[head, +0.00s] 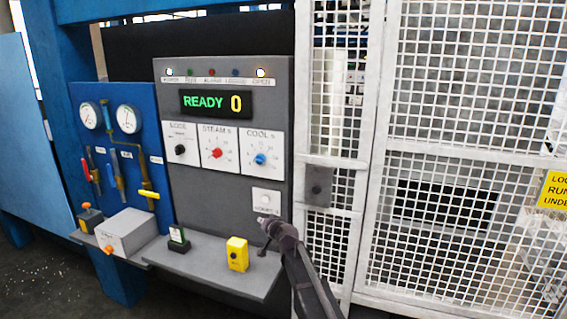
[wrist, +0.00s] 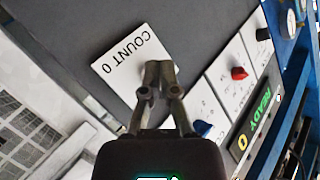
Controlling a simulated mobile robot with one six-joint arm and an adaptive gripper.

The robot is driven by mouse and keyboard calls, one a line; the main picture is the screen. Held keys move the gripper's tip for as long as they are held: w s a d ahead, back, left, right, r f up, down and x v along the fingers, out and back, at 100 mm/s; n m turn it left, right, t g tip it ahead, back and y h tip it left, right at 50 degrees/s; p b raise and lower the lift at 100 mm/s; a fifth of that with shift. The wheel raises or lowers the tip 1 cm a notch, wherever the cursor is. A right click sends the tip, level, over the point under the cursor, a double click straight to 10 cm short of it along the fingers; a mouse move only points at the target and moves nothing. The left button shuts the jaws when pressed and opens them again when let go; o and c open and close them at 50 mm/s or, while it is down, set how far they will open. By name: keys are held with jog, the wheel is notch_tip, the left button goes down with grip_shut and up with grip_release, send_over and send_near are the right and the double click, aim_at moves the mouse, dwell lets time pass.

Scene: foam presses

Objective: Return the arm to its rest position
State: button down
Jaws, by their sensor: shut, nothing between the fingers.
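My gripper (head: 267,222) is in front of the lower right of the grey control panel (head: 222,75), close to a small white plate with a round button (head: 266,199). In the wrist view my gripper (wrist: 158,66) has its fingertips together with nothing between them. It overlaps a white label reading "COUNT 0" (wrist: 118,62). Whether the fingertips touch the panel I cannot tell. The panel display (head: 217,103) reads "READY 0". Below it are a black knob (head: 180,150), a red knob (head: 217,153) and a blue knob (head: 260,159).
A grey shelf (head: 212,277) below the panel carries a yellow box (head: 237,254) and a dark green-black block (head: 179,240). A white mesh guard (head: 470,90) stands at the right. A blue gauge board (head: 115,180) with valves is at the left.

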jog(key=s+d+f+g+h, duration=0.2)
jog(key=s+d+f+g, duration=0.2)
jog(key=s+d, duration=0.4)
jog(key=s+d+f+g+h, duration=0.2)
jog(key=s+d+f+g, duration=0.2)
jog(key=s+d, duration=0.5)
jog(key=s+d+f+g+h, duration=0.3)
jog(key=s+d+f+g, duration=0.2)
jog(key=s, duration=1.4)
jog(key=d, duration=0.3)
jog(key=shift+d+f+n, duration=0.2)
jog(key=shift+d+n, duration=0.15)
jog(key=shift+n, duration=0.05)
